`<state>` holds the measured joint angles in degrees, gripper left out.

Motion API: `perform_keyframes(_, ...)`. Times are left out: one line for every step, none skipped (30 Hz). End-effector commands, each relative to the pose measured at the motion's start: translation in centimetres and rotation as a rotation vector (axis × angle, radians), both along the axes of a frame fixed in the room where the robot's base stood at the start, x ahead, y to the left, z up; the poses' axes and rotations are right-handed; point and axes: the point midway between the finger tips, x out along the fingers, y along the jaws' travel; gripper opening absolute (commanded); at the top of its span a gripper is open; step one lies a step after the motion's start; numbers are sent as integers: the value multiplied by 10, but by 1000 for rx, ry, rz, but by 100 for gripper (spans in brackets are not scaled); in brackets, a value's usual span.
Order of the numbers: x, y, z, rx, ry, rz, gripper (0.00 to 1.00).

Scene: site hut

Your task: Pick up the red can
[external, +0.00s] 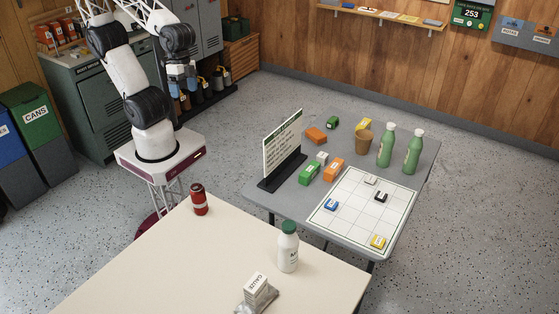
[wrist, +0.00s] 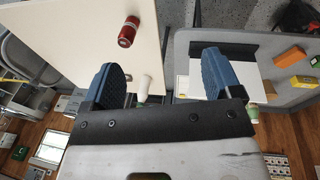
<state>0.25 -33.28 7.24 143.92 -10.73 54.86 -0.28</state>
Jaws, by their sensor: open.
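The red can (external: 199,199) stands upright near the far left corner of the cream table in the external view. In the wrist view the red can (wrist: 128,31) is at the top, left of centre, beyond my left finger. My gripper (external: 182,84) is raised high above the floor near my base in the external view, well away from the can. In the wrist view the two blue fingers of my gripper (wrist: 160,82) are spread wide apart, and nothing is held between them.
The cream table (external: 190,255) also holds a white bottle with a green cap (external: 288,248) and a white box (external: 258,288). A grey table (external: 290,205) behind it carries a sign (external: 283,142), green bottles, a brown cup (external: 363,142) and several blocks. Cream surface around the can is clear.

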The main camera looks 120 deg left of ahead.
Motion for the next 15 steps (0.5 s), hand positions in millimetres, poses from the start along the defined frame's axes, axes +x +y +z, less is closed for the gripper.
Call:
perform_keyframes(4,-7,-10,-44,36,30,84)
perform_keyframes(6,-11,-16,-72,57,50,84)
perform_keyframes(9,-17,-23,-112,85,79,84)
perform_keyframes(12,-22,-28,-142,107,102,84)
perform_keyframes(15,-27,-34,-174,130,126,84)
perform_keyframes(18,-33,-40,-217,160,160,84)
perform_keyframes(21,-38,-46,-247,184,186,84)
perform_keyframes(23,-42,-51,-278,207,212,84)
perform_keyframes(27,-48,-58,-318,238,249,84)
perform_keyframes(30,-53,-63,-348,261,275,84)
perform_keyframes(33,-57,-68,-376,282,302,84)
perform_keyframes(37,-63,-75,-416,312,341,84)
perform_keyframes(40,-67,-79,-444,334,370,84)
perform_keyframes(43,-71,-84,-472,357,399,84)
perform_keyframes(47,-76,-91,-509,387,439,84)
